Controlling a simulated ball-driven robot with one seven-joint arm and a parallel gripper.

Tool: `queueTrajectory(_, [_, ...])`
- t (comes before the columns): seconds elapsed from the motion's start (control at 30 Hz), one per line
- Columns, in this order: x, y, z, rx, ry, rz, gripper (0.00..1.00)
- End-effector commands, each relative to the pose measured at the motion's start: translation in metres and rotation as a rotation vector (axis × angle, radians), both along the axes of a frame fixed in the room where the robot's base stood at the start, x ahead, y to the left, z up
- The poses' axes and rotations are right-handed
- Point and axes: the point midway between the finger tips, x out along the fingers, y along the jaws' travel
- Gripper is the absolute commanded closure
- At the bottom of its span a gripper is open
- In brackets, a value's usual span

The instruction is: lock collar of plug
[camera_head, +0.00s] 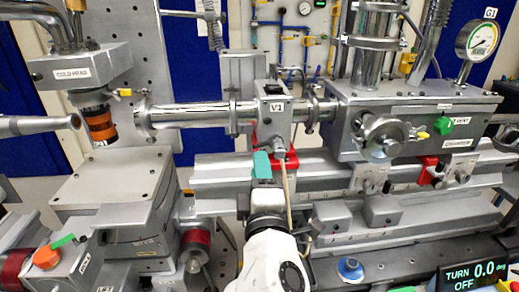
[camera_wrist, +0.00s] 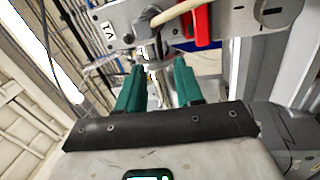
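My gripper (camera_head: 262,165) is in the middle of the head view, just below and left of the grey box marked V1 (camera_head: 274,110). In the wrist view, the two green fingers of my gripper (camera_wrist: 161,88) stand apart, and I see nothing clamped between them. A small grey fitting (camera_head: 280,153) with a pale cable (camera_head: 286,195) hangs under the V1 box, close to the right of the fingers. It looks like the plug, but its collar is too small to make out.
A red part (camera_head: 293,160) sits behind the fitting. A steel tube (camera_head: 185,114) runs left from the V1 box. A grey chamber (camera_head: 420,120) with a handwheel stands to the right. Steel rails (camera_head: 220,180) lie behind my gripper.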

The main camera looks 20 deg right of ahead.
Motion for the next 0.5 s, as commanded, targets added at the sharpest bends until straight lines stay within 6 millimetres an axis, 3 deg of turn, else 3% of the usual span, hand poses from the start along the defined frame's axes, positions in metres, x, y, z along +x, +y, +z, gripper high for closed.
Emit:
queueTrajectory(0.2, [0.032, -0.011, 0.008, 0.001, 0.001, -0.001, 0.64])
queueTrajectory(0.5, [0.046, -0.016, 0.009, 0.001, 0.001, 0.0, 0.64])
